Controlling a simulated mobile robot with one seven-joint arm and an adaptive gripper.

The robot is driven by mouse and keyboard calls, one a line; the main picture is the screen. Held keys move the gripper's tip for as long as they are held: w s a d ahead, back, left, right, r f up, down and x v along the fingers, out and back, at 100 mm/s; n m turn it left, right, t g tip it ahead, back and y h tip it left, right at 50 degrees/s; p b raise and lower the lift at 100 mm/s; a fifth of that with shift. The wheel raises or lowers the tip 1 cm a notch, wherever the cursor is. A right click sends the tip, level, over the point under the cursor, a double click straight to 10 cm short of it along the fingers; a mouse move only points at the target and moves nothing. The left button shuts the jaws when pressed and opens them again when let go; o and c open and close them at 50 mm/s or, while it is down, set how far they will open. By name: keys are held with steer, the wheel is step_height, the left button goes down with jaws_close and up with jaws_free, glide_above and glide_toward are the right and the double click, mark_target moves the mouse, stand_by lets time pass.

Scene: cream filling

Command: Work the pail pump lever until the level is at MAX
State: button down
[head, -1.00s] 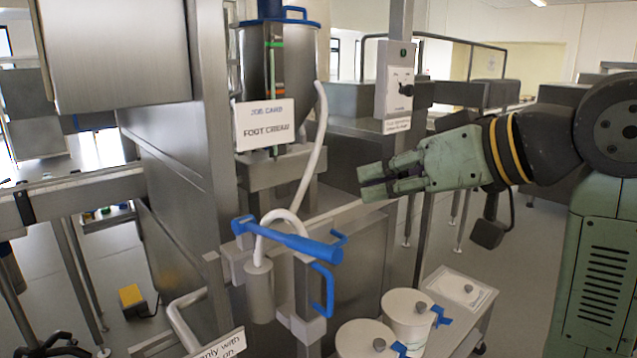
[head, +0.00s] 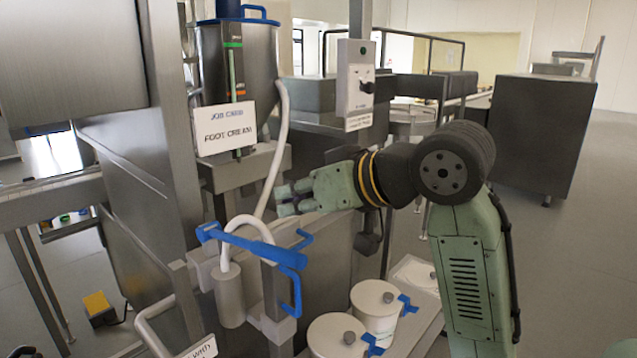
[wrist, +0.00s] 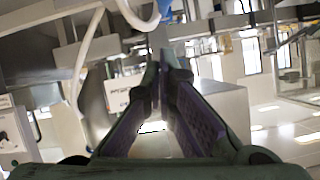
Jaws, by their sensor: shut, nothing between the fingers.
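The pump lever (head: 255,247) is a blue bar at the top of a grey pump cylinder (head: 229,294) with a curved white hose. It slopes slightly down to the right in the head view. The steel hopper (head: 260,70) above carries an upright level gauge (head: 235,70) with a green mark at the top and an orange mark lower; I cannot read its level. My gripper (head: 280,201) is shut and empty, above and right of the lever and apart from it. In the wrist view its fingers (wrist: 166,58) are together, with the white hose to their left.
A blue looped handle (head: 292,292) sticks out right of the pump. Two white lidded pails (head: 378,308) stand on a low trolley below my arm. A switch box (head: 356,80) stands behind my gripper.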

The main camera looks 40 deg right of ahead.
mark_target(296, 257)
steer(key=shift+s+a+f+p, duration=0.1)
steer(key=shift+a+f+p, duration=0.15)
steer(key=shift+f, duration=0.8)
steer(key=shift+a+f+p, duration=0.15)
steer(key=shift+f+p, duration=0.05)
steer(key=shift+f, duration=0.85)
steer(key=f+t+b, duration=0.1)
steer(key=f+b, duration=0.1)
steer(key=b, duration=0.1)
steer(key=s+f+t+b, duration=0.1)
steer(key=f+t+b, duration=0.1)
steer(key=b, duration=0.2)
steer(key=shift+s+f+y, duration=0.1)
steer(key=shift+f+y, duration=0.2)
step_height(296, 257, down, 12)
steer(key=t+y+b, duration=0.1)
steer(key=t+b, duration=0.3)
steer(key=b, duration=1.2)
steer(key=shift+w+t, duration=0.2)
steer(key=shift+t, duration=0.1)
steer(key=shift+w+r, duration=0.1)
steer(key=shift+r, duration=0.1)
